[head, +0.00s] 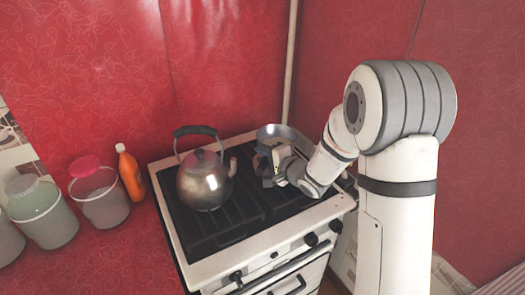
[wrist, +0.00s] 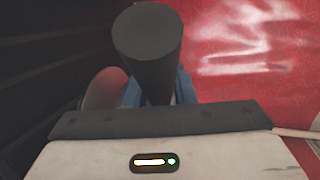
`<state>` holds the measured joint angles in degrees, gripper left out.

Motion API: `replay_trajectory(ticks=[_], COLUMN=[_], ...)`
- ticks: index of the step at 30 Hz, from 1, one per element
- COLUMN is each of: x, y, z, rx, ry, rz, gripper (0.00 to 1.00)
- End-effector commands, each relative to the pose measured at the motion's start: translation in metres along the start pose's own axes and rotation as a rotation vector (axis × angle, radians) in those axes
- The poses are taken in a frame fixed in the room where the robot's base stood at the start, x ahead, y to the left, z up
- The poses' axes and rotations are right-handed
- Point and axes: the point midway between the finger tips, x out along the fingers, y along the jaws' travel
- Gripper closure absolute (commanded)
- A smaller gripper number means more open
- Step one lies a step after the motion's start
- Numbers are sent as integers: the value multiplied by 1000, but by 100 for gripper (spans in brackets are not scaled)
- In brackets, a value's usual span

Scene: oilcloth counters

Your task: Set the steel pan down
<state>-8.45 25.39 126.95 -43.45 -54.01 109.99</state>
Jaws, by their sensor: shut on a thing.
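The steel pan (head: 276,132) shows at the back right of the stove in the head view, partly hidden behind my gripper. My gripper (head: 266,167) is over the right side of the hob, shut on the pan's handle. In the wrist view the dark round end of the handle (wrist: 147,38) rises in front of the gripper body, and the fingertips are mostly hidden behind it. I cannot tell whether the pan's base touches the hob or hangs just above it.
A steel kettle (head: 206,182) with a dark handle stands on the hob left of my gripper. The stove (head: 238,262) has free grate at its front. An orange bottle (head: 130,173) and several lidded tubs stand on the red counter at left. Red walls close the back.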

Motion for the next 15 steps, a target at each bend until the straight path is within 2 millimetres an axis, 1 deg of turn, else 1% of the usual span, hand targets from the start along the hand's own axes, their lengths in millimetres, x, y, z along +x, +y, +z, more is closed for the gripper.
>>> replay_trajectory(ticks=[6,13,14,15], x=[7,8,8,8], y=[24,27,30,30], z=[0,0,0,1], rx=[-3,-4,1,0], ry=[-1,-1,-1,-1], rz=[-3,-5,2,2], gripper=[100,100,75,72])
